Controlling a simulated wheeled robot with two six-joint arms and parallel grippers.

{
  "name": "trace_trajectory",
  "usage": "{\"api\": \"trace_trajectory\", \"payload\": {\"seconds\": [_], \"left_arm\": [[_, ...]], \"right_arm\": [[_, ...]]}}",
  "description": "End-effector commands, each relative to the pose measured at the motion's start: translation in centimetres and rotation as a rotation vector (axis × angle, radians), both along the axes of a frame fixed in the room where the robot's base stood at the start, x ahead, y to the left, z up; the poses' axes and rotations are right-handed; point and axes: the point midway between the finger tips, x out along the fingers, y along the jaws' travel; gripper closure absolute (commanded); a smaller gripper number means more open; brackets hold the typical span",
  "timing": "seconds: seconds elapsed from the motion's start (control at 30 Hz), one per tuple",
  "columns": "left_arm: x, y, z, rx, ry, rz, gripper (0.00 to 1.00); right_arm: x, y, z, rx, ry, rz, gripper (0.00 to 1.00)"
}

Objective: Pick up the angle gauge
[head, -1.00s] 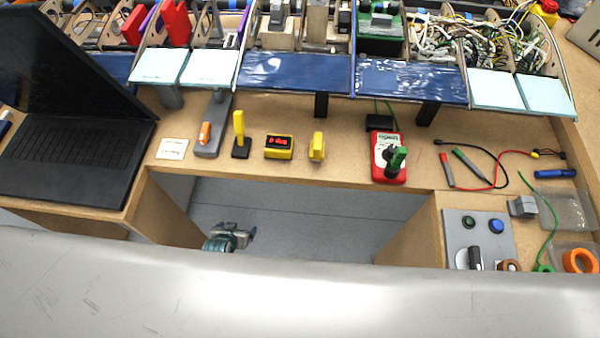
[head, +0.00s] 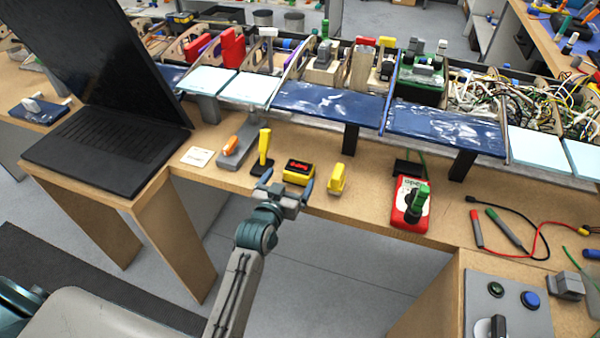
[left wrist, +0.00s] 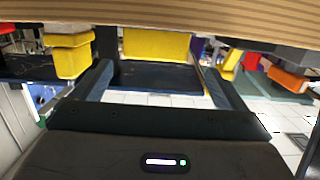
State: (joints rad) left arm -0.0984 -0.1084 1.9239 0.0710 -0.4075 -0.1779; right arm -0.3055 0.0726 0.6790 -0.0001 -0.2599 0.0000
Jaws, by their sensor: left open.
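The angle gauge (head: 298,171) is a small yellow box with a dark face and red digits, standing on the bench shelf near its front edge. In the left wrist view a yellow block (left wrist: 157,45), which appears to be the gauge, shows between the fingers. My left gripper (head: 287,184) is open and empty, just in front of the gauge at the bench edge. Its fingers (left wrist: 158,75) spread to either side in the left wrist view. I cannot tell whether they touch the gauge. My right gripper is not in view.
A yellow-handled tool (head: 264,152) stands left of the gauge and a yellow block (head: 337,179) stands right, both close by. A red meter (head: 410,203) is farther right. A laptop (head: 105,150) stands at the left. Blue-covered flaps (head: 330,103) overhang the shelf behind.

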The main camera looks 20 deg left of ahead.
Motion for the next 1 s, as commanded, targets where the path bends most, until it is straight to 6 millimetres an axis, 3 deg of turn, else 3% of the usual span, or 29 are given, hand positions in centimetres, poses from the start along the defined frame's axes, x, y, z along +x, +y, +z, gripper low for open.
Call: {"api": "trace_trajectory", "payload": {"seconds": [0.53, 0.83, 0.87, 1.0], "left_arm": [[6.0, -0.9, -0.7, 0.001, 0.001, 0.000, 0.06], [6.6, -0.9, -1.0, 0.001, 0.001, 0.000, 0.06], [6.6, -0.9, -1.0, 0.001, 0.001, 0.000, 0.08], [6.5, -0.9, -1.0, 0.001, 0.002, 0.000, 0.36]], "right_arm": [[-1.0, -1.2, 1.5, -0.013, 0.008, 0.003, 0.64], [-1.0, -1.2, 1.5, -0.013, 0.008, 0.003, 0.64], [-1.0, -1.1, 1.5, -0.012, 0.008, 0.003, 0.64], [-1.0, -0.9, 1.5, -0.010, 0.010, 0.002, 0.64]]}}
